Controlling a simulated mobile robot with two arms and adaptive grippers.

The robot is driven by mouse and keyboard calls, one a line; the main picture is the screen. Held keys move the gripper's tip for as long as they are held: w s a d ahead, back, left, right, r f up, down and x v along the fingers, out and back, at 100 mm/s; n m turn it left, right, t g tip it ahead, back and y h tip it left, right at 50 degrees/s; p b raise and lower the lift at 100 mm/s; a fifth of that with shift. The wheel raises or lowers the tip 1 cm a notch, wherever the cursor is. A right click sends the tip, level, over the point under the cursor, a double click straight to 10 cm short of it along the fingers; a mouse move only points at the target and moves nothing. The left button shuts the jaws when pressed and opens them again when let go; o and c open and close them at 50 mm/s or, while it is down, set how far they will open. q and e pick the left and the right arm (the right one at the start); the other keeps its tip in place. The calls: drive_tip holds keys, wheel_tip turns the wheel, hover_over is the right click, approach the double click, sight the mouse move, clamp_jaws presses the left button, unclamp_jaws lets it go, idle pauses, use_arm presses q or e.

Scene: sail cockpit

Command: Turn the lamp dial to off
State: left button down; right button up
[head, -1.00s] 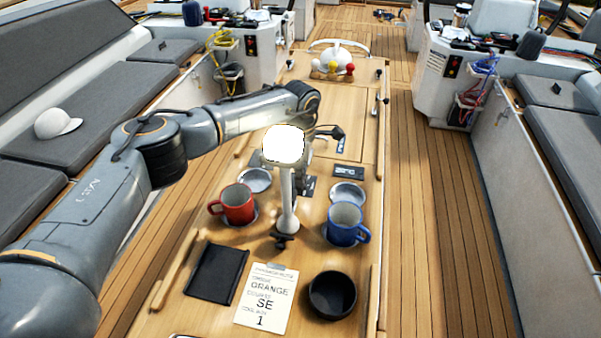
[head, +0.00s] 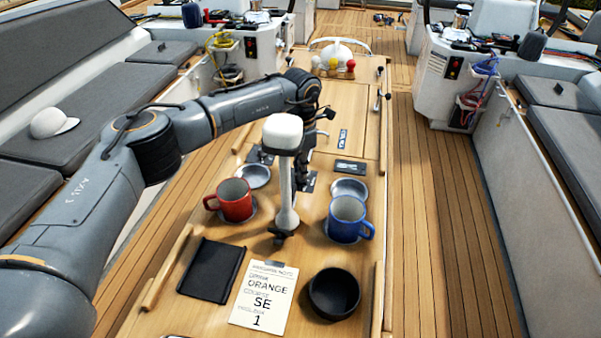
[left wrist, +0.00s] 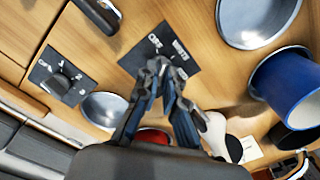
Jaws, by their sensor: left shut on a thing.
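The lamp (head: 283,133) stands on the wooden table, and its white shade is unlit. A black dial plate (left wrist: 185,55) with white lettering lies flat on the table beside the lamp. Part of it shows in the head view (head: 309,183). My left gripper (left wrist: 165,66) is over this plate with its fingertips closed together on the lamp dial. The fingers hide most of the dial, so its pointer cannot be read. In the head view the left gripper (head: 306,158) is behind the lamp, partly hidden. My right gripper is not in view.
A second numbered dial (left wrist: 62,80) sits on its own plate nearby. A red mug (head: 235,203) and a blue mug (head: 347,220) flank the lamp post. A black bowl (head: 334,293), a note (head: 262,295) and a dark folder (head: 211,270) lie at the front.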

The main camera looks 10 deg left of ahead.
use_arm(q)
drive_tip(key=n+b, duration=0.1)
drive_tip(key=n, duration=0.3)
drive_tip(key=shift+b, duration=0.35)
drive_tip(key=shift+n, duration=0.5)
drive_tip(key=c, duration=1.5)
unclamp_jaws()
drive_tip(key=shift+o, duration=0.2)
drive_tip(key=shift+r, duration=0.2)
wheel_tip(320, 180, up, 12)
drive_tip(key=shift+f, duration=0.15)
